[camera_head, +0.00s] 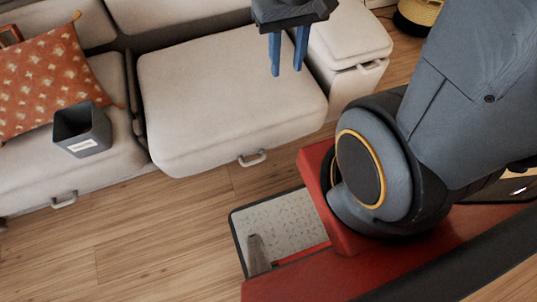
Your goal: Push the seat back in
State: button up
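The seat (225,90) is the pale, padded middle section of a sofa. It juts out further to the front than the sections on either side. A small metal handle (252,158) sits on its front face. My gripper (287,71) shows at the top of the view, with two blue fingers pointing down and a clear gap between them. It is empty. The fingers overlap the seat's back right part in the picture; I cannot tell how high above it they are, and I see no contact.
A dark grey labelled bin (82,131) stands on the left sofa section (105,160), near an orange patterned cushion (45,78). The right section (347,35) has a handle too. Wooden floor (150,235) in front is clear.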

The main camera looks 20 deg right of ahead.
aim_at(210, 102)
jog(key=z, duration=0.5)
jog(key=k, duration=1)
jog(key=u, duration=1.05)
